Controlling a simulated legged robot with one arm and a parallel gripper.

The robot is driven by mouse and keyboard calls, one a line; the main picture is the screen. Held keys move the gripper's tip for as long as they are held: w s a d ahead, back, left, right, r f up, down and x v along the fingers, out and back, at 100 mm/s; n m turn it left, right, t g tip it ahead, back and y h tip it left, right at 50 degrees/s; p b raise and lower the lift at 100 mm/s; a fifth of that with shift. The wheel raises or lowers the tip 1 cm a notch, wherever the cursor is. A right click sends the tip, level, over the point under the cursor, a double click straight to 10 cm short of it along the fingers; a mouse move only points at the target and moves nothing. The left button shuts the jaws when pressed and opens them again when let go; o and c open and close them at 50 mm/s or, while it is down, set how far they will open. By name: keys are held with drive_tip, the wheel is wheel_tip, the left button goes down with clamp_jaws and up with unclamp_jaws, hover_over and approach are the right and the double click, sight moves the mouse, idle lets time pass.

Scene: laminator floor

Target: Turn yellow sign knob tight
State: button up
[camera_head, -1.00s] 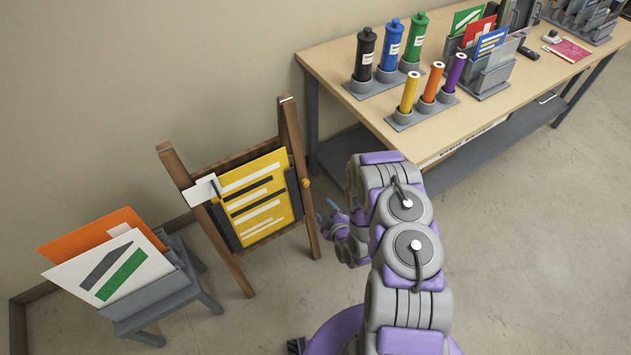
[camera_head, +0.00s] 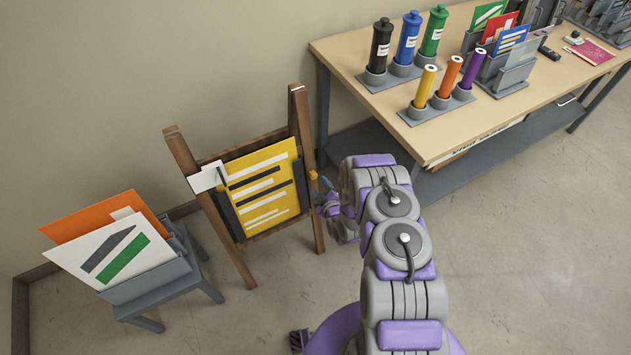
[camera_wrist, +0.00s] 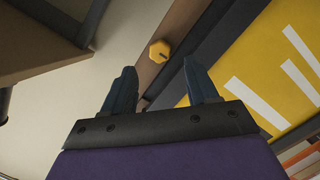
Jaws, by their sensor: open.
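The yellow sign (camera_head: 264,186) with dark and white bars stands on a brown wooden easel (camera_head: 243,272). It fills the right of the wrist view (camera_wrist: 270,70). A small yellow knob (camera_wrist: 160,51) sits on the easel's side post; in the head view the knob (camera_head: 313,175) is at the right post, just beside my fingertips. My gripper (camera_wrist: 160,85) is open and empty, its two blue fingers apart. In the wrist view the knob shows beyond the fingertips, between them. The fingers appear short of the knob and not around it.
A wooden table (camera_head: 437,151) with tubes and card holders stands at the right. A grey stand (camera_head: 160,290) with orange and white signs is at the left. A white tag (camera_head: 206,178) is at the easel's left post. Floor in front is clear.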

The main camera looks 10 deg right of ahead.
sight(314, 177)
drive_tip(key=shift+b+x, duration=0.6)
drive_tip(key=shift+x, duration=2.35)
drive_tip(key=c, duration=1)
drive_tip(key=shift+c, duration=0.2)
